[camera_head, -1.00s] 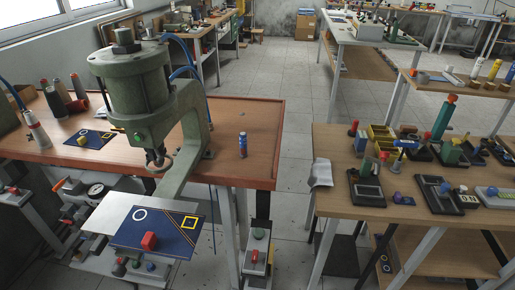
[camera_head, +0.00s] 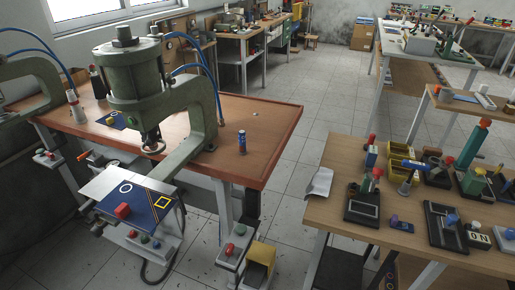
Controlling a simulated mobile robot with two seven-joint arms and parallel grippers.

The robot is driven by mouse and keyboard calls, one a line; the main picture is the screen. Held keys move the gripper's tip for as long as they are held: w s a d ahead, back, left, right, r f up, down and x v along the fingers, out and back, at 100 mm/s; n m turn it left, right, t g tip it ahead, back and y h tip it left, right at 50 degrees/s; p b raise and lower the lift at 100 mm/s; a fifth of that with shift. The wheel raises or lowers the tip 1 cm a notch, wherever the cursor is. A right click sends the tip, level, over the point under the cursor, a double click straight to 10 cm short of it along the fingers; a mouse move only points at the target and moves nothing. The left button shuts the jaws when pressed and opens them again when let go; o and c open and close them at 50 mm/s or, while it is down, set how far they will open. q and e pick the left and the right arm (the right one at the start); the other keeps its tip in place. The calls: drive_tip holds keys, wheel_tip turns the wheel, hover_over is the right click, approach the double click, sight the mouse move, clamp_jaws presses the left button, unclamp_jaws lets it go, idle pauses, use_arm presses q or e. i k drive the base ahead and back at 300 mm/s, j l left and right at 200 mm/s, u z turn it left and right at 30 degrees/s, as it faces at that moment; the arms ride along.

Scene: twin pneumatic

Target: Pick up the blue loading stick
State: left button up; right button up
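Several blue items could match the blue loading stick, and I cannot tell for certain which one it is. A T-shaped tool with a blue top (camera_head: 411,165) and a pale shaft stands by the yellow bins on the right table. A short blue-purple piece (camera_head: 402,224) lies near that table's front. A small dark blue cylinder (camera_head: 242,143) stands upright on the red-brown bench. Neither of my grippers shows in this view.
A green press (camera_head: 137,85) stands on the red-brown bench (camera_head: 262,115). The right table (camera_head: 330,209) holds several tools and trays. Grey floor lies between the two.

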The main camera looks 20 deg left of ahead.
sight(242, 134)
drive_tip(key=l, duration=1.8)
